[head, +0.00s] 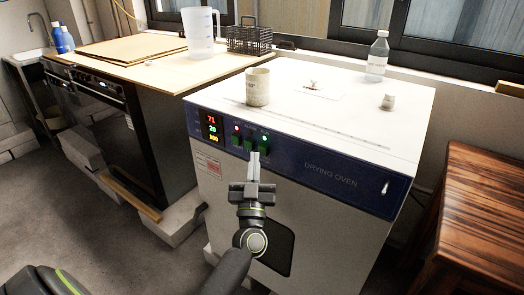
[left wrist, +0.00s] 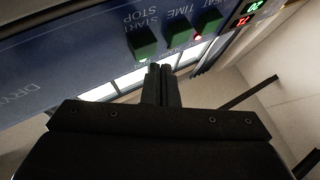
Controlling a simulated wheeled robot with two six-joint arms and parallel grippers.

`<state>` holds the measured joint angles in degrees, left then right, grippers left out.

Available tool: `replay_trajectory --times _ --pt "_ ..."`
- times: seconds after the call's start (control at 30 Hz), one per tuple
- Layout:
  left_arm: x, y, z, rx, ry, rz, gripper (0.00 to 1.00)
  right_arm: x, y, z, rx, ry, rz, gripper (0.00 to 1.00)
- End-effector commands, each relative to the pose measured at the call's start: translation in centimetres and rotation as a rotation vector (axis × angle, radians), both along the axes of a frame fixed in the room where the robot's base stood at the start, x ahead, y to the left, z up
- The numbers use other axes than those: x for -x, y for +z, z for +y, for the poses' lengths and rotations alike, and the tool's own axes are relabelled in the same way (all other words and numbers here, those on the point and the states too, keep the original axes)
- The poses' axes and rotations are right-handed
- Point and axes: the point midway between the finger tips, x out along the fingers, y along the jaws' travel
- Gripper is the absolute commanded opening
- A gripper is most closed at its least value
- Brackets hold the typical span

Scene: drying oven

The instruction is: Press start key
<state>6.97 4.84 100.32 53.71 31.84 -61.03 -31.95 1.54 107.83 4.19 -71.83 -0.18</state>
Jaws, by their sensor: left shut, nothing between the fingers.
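The drying oven (head: 330,178) is a white box with a blue front panel. The start/stop key (head: 265,142) is the green rightmost key, with a lit green light. In the left wrist view the start/stop key (left wrist: 142,41) is beside its label. My left gripper (head: 254,158) is shut and empty, its fingertips pointing up just below the keys. In the left wrist view the fingertips of my left gripper (left wrist: 160,70) are just below and right of the start/stop key. I cannot tell whether they touch the panel. My right gripper is not in view.
The time key (left wrist: 178,28) and a heat key lie beside it, with a red light lit. A display (head: 212,127) shows coloured digits. A mug (head: 257,87), a bottle (head: 378,56) and a small jar (head: 388,102) stand on the oven. A wooden stool (head: 470,215) is at right.

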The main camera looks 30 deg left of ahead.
Motion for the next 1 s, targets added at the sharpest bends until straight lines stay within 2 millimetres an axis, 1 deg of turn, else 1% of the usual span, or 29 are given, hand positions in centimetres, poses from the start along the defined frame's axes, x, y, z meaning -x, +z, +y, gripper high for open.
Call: replay_trajectory --times 0.13,0.3,0.53,0.63,1.0 --pt "0.9 0.1 0.1 0.000 0.001 0.002 0.00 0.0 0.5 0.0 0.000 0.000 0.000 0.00" --pt "2.7 0.1 0.2 -0.001 0.001 0.003 0.00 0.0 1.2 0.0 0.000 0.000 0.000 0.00" --pt "4.7 0.1 0.4 -0.001 0.001 0.002 0.00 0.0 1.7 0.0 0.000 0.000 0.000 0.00" --pt "5.0 0.1 0.4 0.000 0.000 0.000 0.00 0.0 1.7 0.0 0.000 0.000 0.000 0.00" --pt "5.0 0.0 0.4 0.000 0.000 0.000 0.00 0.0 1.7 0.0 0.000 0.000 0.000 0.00"
